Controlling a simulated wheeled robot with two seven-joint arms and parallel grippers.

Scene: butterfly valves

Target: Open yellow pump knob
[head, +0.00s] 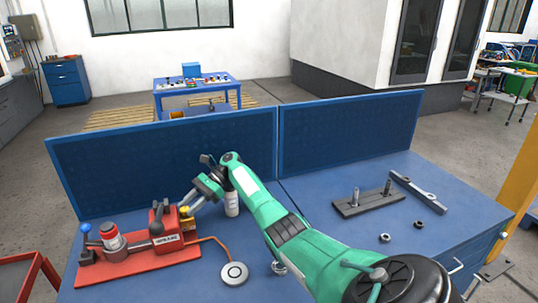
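A red pump assembly (140,262) sits at the left of the blue workbench. It has a red block with a white label and a red-and-white cylinder (110,239). A small yellow knob (184,211) is at the right side of the red block, partly hidden by my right gripper. My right gripper (190,207), on the green arm from the lower right, is at the yellow knob. Its fingertips are too small and overlapped to show whether they are open or shut on it. My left gripper is not in view.
A blue-balled lever (86,229) stands left on the pump. A white bottle (231,203) stands behind my arm. A round grey disc (234,273) lies right of the pump. A dark plate with pins (368,202) and a metal bar (418,189) lie right. Blue panels (350,130) edge the back.

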